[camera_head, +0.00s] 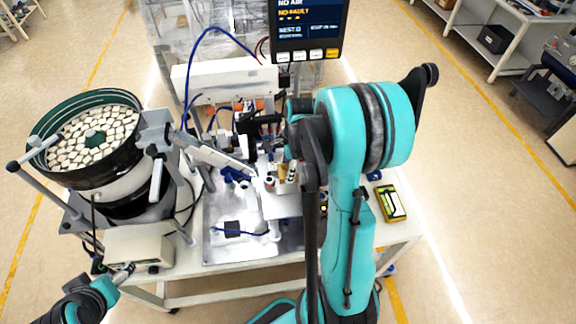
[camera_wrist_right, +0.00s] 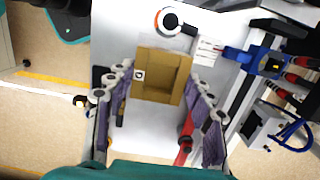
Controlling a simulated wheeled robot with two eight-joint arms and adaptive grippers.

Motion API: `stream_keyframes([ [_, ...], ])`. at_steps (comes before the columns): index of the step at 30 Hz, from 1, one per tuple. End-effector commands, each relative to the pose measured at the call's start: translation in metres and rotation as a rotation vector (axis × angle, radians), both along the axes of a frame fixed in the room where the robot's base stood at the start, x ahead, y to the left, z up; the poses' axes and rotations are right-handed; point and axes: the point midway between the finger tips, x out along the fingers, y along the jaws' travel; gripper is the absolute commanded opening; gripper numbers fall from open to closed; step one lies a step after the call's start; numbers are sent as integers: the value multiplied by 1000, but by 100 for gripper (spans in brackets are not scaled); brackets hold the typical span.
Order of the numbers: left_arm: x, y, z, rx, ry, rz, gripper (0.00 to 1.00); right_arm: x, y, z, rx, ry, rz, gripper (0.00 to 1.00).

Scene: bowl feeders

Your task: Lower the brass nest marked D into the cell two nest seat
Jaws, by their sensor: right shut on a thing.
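I cannot pick out the cell two nest seat. My left gripper (camera_head: 121,272) is at the lower left, away from the nest; its jaws are unclear.
A bowl feeder (camera_head: 95,140) full of pale parts stands left. A screen (camera_head: 308,25) stands behind. In the wrist view, a red-ringed round part (camera_wrist_right: 168,20) and a blue device (camera_wrist_right: 268,65) are close by. A yellow-edged device (camera_head: 391,203) lies at the table's right.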

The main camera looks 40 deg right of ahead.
Motion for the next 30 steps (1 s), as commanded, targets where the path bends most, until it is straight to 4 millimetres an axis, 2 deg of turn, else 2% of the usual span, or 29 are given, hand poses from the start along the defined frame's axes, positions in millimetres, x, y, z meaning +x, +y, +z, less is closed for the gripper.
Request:
stream_keyframes([
  [15, 0, 0, -27, 0, 0, 0, 74, 0, 0, -37, 0, 0, 1, 8],
  [30, 0, 0, -32, 0, 0, 0, 74, 0, 0, -42, 0, 0, 1, 8],
])
